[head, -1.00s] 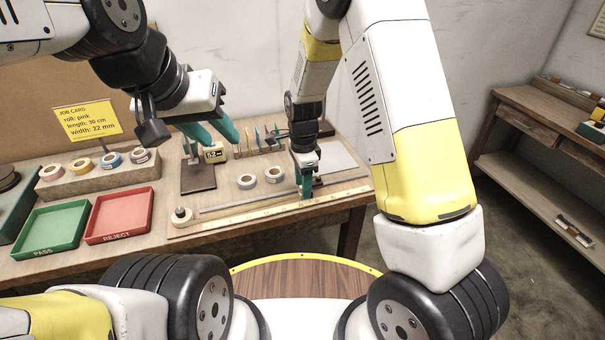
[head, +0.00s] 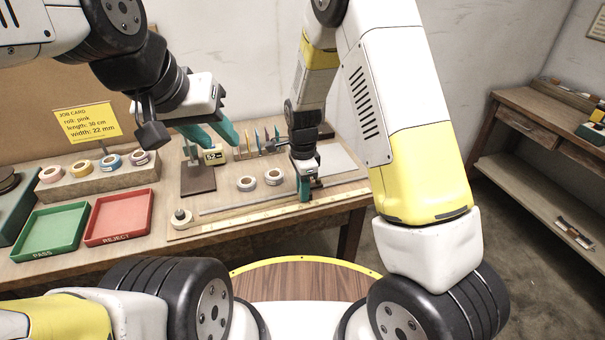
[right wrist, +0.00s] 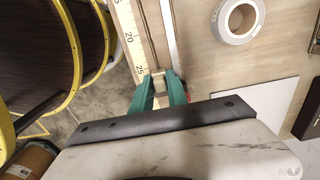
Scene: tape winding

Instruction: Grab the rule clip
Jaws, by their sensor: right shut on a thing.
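The rule (head: 250,215) is a long pale strip along the front of the work board, and its numbers show in the right wrist view (right wrist: 128,32). My right gripper (head: 305,197) is down at the rule's right part. In the right wrist view its teal fingers (right wrist: 160,90) are closed around a small pale piece, the rule clip (right wrist: 158,83), close to the 25 mark. The fingers hide most of the clip. My left gripper (head: 222,146) is open and empty, above the back of the table by a dark stand.
Two pale tape rolls (head: 258,180) lie behind the rule. A green tray (head: 52,232) and a red tray (head: 120,216) stand at left, with several rolls on a wooden block (head: 98,178) behind. Another roll (head: 181,217) sits at the rule's left end.

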